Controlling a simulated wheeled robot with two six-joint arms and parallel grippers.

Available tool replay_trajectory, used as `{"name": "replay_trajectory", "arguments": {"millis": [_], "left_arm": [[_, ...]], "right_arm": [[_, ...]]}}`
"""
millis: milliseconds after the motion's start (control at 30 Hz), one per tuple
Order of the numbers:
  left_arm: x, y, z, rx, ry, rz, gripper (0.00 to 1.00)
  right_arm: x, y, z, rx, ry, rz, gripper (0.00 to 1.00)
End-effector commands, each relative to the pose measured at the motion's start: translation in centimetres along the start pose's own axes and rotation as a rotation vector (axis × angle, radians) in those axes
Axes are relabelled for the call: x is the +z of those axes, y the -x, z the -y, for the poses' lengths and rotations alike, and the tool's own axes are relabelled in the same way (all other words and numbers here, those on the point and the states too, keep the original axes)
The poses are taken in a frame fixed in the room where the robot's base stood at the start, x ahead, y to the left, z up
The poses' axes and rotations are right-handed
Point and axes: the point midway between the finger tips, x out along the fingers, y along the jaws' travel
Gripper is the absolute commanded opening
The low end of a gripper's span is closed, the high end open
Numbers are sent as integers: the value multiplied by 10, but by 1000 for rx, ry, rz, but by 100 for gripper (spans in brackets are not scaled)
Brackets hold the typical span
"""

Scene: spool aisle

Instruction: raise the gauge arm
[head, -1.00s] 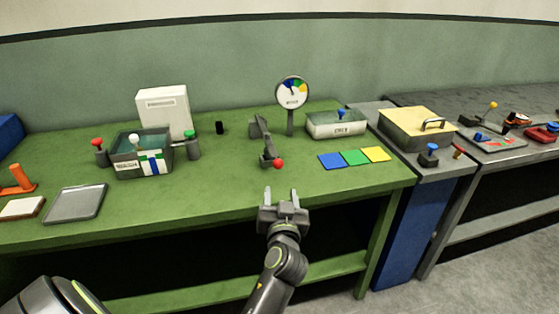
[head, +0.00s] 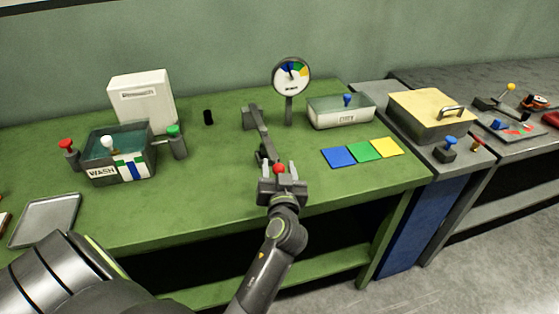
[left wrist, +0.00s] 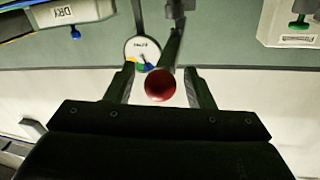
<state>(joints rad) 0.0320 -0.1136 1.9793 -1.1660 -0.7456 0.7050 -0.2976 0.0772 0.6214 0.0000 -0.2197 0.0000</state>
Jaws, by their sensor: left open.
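The gauge arm (head: 262,135) is a dark bar on the green bench, lying low and pointing toward me, with a red ball (head: 279,168) at its near end. A round dial gauge (head: 291,76) with coloured sectors stands behind it on a post. My left gripper (head: 281,172) is open, with its fingers on either side of the red ball. In the left wrist view the red ball (left wrist: 160,85) sits between the two open fingers, with gaps showing beside it. The dial (left wrist: 142,52) shows beyond it. My right gripper is not in view.
A wash tank (head: 118,160) with red and green knobs stands left on the green bench (head: 215,205). A white tray (head: 340,113) with a blue knob and blue, green and yellow squares (head: 364,151) lie right. A yellow-lidded box (head: 430,112) stands farther right.

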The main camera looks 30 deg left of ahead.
Motion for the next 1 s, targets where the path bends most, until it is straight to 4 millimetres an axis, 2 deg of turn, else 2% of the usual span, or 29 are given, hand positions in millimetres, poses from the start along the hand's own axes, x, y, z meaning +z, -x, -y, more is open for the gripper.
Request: {"name": "replay_trajectory", "arguments": {"millis": [267, 633, 867, 1000], "left_arm": [[0, 0, 0, -1, 0, 0, 48], [0, 0, 0, 0, 0, 0, 1], [-2, -1, -1, 1, 1, 2, 0], [-9, -4, -3, 5, 5, 14, 0]], "right_arm": [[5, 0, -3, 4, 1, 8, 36], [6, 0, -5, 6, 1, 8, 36], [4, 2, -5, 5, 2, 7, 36], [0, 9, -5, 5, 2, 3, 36]]}}
